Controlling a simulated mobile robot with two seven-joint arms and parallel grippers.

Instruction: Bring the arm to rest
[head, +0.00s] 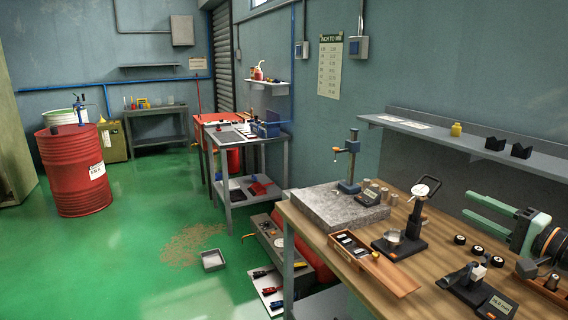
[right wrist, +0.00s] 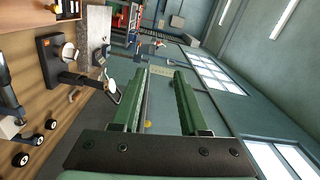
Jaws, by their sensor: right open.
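My right gripper (head: 467,204) enters at the right edge of the head view, above the right part of the wooden workbench (head: 345,272). Its two green fingers point left and are apart, with nothing between them. In the right wrist view the same gripper (right wrist: 158,72) shows both fingers spread and empty, with the wall and windows beyond. My left gripper is not in view.
On the bench stand a granite plate (head: 335,208), a black dial gauge stand (head: 409,225), a wooden case (head: 362,262), small black rollers (head: 460,239) and a digital gauge (head: 478,290). A wall shelf (head: 470,142) runs behind the gripper. Green floor (head: 140,265) is open at left.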

